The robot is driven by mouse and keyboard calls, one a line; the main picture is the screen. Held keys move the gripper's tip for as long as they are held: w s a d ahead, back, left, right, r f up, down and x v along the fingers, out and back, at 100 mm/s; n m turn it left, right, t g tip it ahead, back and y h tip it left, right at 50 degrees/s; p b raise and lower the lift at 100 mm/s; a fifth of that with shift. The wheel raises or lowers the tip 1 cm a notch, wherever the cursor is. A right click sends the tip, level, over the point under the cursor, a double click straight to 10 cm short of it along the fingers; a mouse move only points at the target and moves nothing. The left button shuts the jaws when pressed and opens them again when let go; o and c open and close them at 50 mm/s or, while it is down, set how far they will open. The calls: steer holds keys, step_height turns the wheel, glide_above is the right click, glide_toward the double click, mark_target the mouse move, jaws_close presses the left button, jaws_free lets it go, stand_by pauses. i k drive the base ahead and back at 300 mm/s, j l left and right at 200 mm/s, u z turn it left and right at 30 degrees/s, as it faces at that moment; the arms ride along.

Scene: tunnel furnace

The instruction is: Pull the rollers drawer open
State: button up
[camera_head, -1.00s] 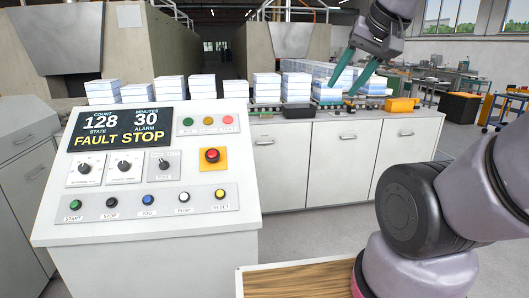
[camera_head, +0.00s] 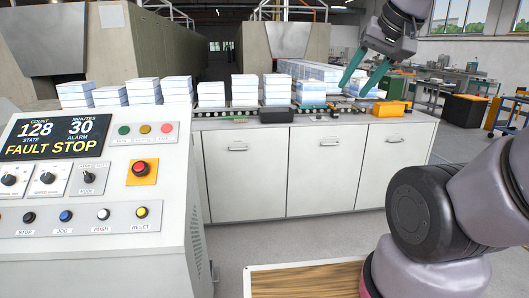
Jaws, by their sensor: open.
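A long white cabinet below the conveyor shows three fronts side by side, each with a bar handle near its top: a left front (camera_head: 240,180), a middle front (camera_head: 326,175) and a right front (camera_head: 392,168). All three are shut. I cannot read a label that marks one as rollers. My gripper (camera_head: 354,88) hangs at the upper right over the conveyor, its two teal fingers apart and empty. In the picture it is above the middle and right fronts and apart from every handle.
The control panel (camera_head: 85,195) reading "FAULT STOP" stands close at the left. Several white stacks (camera_head: 244,90) and an orange box (camera_head: 390,108) are on the conveyor. A wood-topped surface (camera_head: 310,281) is in front of me. Grey floor before the cabinet is clear.

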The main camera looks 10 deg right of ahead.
mark_target(325, 162)
steer(key=i+l, duration=0.6)
steer(key=i, duration=0.15)
steer(key=i+l, duration=0.15)
steer(key=i, duration=0.4)
steer(key=i+l, duration=0.15)
steer(key=i, duration=0.45)
steer(key=i+l, duration=0.15)
steer(key=i, duration=0.4)
steer(key=i+l, duration=0.2)
steer(key=i, duration=0.15)
steer(key=i+l, duration=0.2)
steer(key=i, duration=0.1)
